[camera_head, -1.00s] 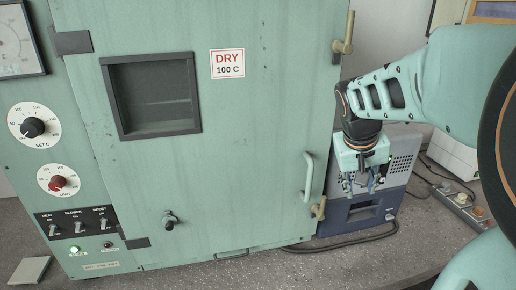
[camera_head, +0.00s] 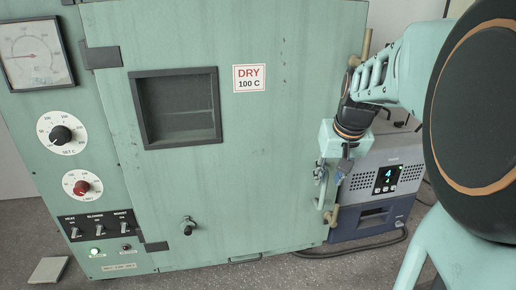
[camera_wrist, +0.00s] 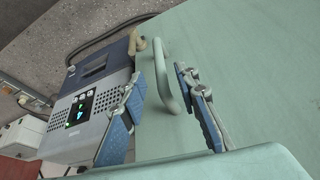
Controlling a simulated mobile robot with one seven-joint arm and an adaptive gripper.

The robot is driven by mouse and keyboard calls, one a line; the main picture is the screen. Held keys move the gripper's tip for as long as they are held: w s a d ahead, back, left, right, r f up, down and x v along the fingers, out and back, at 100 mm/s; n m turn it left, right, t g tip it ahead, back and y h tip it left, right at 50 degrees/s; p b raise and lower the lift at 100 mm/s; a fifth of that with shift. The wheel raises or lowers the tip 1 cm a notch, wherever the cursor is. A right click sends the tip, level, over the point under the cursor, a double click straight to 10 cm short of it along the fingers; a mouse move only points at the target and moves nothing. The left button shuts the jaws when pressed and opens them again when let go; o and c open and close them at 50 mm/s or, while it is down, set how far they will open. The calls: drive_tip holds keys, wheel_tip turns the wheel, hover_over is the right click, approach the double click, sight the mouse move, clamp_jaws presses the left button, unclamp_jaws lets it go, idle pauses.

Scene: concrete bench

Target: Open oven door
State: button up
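The oven door (camera_head: 270,160) is a pale green panel with a dark window (camera_head: 178,107) and a DRY 100 C label; it looks shut. Its upright green handle is near the door's right edge, and shows clearly in the wrist view (camera_wrist: 168,75). My gripper (camera_head: 329,188) is at that edge in the head view and largely hides the handle. In the wrist view my gripper (camera_wrist: 168,108) is open, with a blue-padded finger on each side of the handle's line. I see gaps at both sides; contact is not clear.
A brown latch lever (camera_head: 331,215) sits low at the door's right edge, close to my gripper. A blue-grey device (camera_head: 380,185) stands right of the oven. A round knob (camera_head: 188,226) sticks out low on the door. Dials and switches (camera_head: 97,228) are at left.

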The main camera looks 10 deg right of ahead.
sight(325, 186)
drive_tip(key=x, duration=0.7)
clamp_jaws()
idle(0.3)
